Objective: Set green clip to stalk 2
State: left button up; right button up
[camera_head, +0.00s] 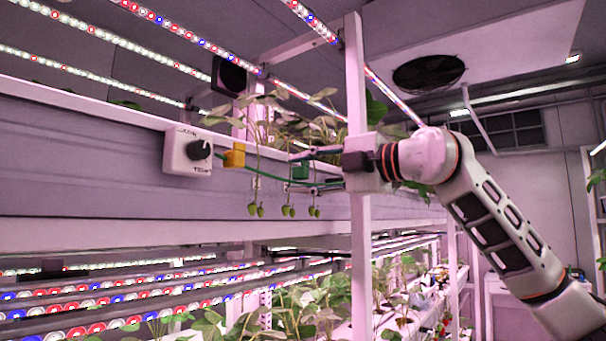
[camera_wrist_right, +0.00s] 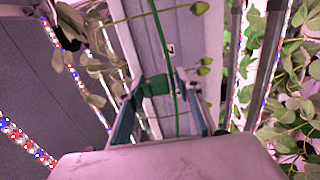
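The green clip (camera_head: 300,169) sits by the green line (camera_head: 268,181) in front of the rack's upper gutter. My right gripper (camera_head: 303,170) reaches in from the right, one finger above the clip and one below. In the right wrist view the dark green clip (camera_wrist_right: 156,88) lies between the fingertips of my right gripper (camera_wrist_right: 158,85), which look closed against its sides; the line runs over its right side. The clip is between the middle and right stalks. My left gripper is out of view.
A yellow-orange clip (camera_head: 234,157) sits further left on the line. A white box with a black knob (camera_head: 188,152) is fixed at the line's left end. A white upright post (camera_head: 357,80) stands beside my right gripper. Leaves (camera_head: 290,115) grow above.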

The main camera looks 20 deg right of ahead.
jog(key=v, duration=1.2)
